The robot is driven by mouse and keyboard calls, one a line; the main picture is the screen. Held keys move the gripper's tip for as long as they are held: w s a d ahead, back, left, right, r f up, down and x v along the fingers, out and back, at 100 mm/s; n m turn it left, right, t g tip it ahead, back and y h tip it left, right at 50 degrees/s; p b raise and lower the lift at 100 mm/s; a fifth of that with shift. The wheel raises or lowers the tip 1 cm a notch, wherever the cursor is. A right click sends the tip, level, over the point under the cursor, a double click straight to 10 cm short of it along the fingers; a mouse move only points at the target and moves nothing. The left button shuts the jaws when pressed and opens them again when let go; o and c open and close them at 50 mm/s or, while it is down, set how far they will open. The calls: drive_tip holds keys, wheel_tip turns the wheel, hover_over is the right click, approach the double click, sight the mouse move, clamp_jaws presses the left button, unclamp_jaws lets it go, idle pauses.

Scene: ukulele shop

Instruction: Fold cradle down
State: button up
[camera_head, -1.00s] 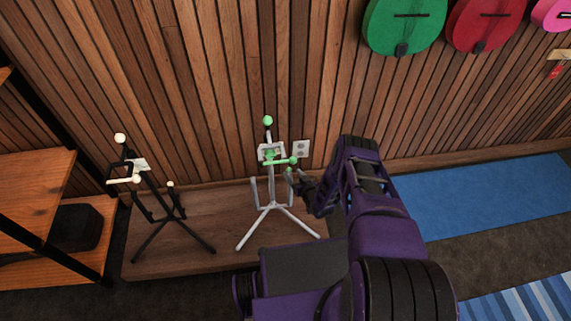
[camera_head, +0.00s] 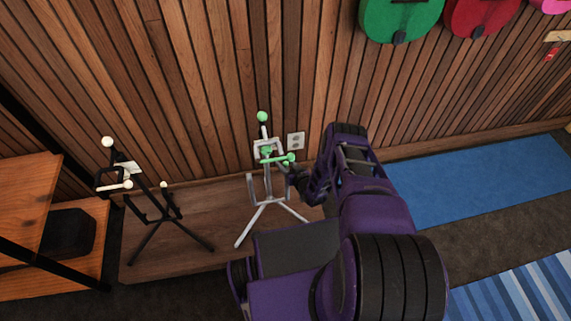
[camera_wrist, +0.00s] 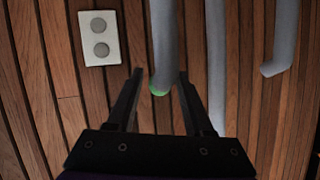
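A light grey instrument stand (camera_head: 267,187) with green tips stands upright on the wooden platform, left of my gripper (camera_head: 291,174) in the head view. Its cradle (camera_head: 250,189) has upright prongs low on the post; my gripper is at the right-hand one. In the wrist view my gripper (camera_wrist: 159,75) is open, one finger on each side of a grey tube (camera_wrist: 163,40) with a green end (camera_wrist: 159,92). Gaps seem to show beside the tube; I cannot tell about contact. My arm hides part of the stand's right side in the head view.
A black stand (camera_head: 152,205) with white tips stands to the left on the same platform (camera_head: 190,268). A wall outlet (camera_head: 296,141) is close behind the grey stand. Wooden shelves (camera_head: 28,195) are at far left. Ukuleles hang upper right; a blue mat (camera_head: 470,205) lies right.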

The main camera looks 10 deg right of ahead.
clamp_jaws()
idle(1.2)
